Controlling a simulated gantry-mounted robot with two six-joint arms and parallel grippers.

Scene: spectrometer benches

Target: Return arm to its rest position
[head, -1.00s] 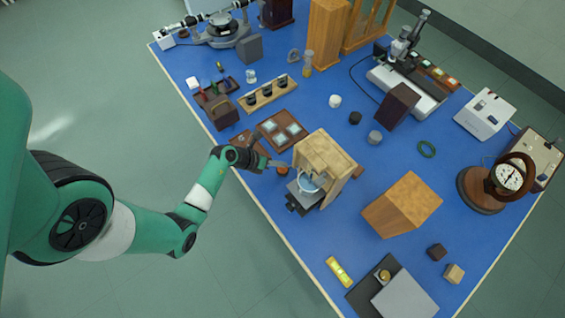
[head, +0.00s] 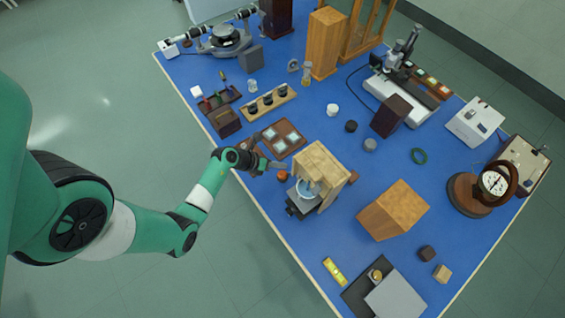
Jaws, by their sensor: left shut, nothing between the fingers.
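My left arm (head: 205,195) comes in from the left and reaches over the near edge of the blue bench (head: 365,210). Its gripper (head: 282,165) is shut and empty. I cannot tell whether the gripper touches anything. My right gripper is not in view.
A tray with pale square plates (head: 291,128) lies just behind the gripper. A wooden rack with dark pieces (head: 280,93) and a dark brown box (head: 226,121) stand farther up. A wooden block (head: 393,212) is to the right. Clear floor (head: 215,275) lies off the near edge.

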